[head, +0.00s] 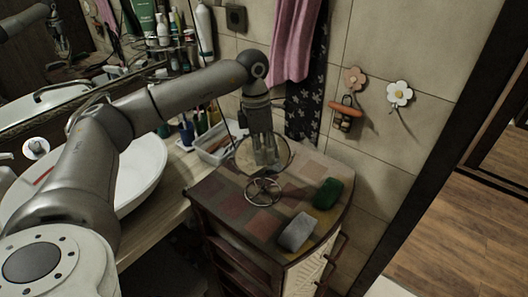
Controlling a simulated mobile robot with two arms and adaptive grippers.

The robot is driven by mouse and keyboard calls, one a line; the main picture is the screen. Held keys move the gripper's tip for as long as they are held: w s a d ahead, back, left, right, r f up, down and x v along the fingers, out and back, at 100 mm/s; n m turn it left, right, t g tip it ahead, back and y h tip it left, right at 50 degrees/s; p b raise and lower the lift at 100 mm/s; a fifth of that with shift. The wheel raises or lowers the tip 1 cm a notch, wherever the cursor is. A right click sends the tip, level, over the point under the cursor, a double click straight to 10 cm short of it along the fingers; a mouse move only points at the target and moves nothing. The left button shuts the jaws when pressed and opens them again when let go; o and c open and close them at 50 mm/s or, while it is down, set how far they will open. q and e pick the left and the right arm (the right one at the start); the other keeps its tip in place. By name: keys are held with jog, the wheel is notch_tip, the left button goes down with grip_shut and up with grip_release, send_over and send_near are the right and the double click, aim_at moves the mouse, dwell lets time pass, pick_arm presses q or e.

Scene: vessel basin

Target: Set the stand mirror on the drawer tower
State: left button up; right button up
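The stand mirror (243,157) is a round disc with a thin rim on a wire-like ring base (263,191). It is upright over the patchwork top of the drawer tower (229,212), with its base at or just above the surface; I cannot tell if it touches. My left gripper (266,160) points down at the upper part of the mirror, its fingers overlapping the disc. The fingers and their reflection are hard to separate, so I cannot tell whether they are closed on it. My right gripper is not directly in view.
A green block (328,193) and a grey block (297,232) lie on the tower's right and front. A white tray (212,150) with items stands behind left. A white basin (140,172) is at left. The tiled wall with flower hooks (399,93) is behind.

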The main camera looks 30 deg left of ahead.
pick_arm(q)
jog(key=o, duration=0.4)
jog(key=shift+r, duration=0.35)
jog(key=r+b, duration=0.1)
jog(key=r, duration=0.2)
jog(key=a+r+b, duration=0.1)
jog(key=r, duration=0.6)
jog(key=shift+w+a+b, duration=0.25)
jog(key=shift+a+b, duration=0.1)
jog(key=shift+b, duration=0.05)
jog(key=shift+a+r, duration=0.15)
jog(key=shift+r, duration=0.55)
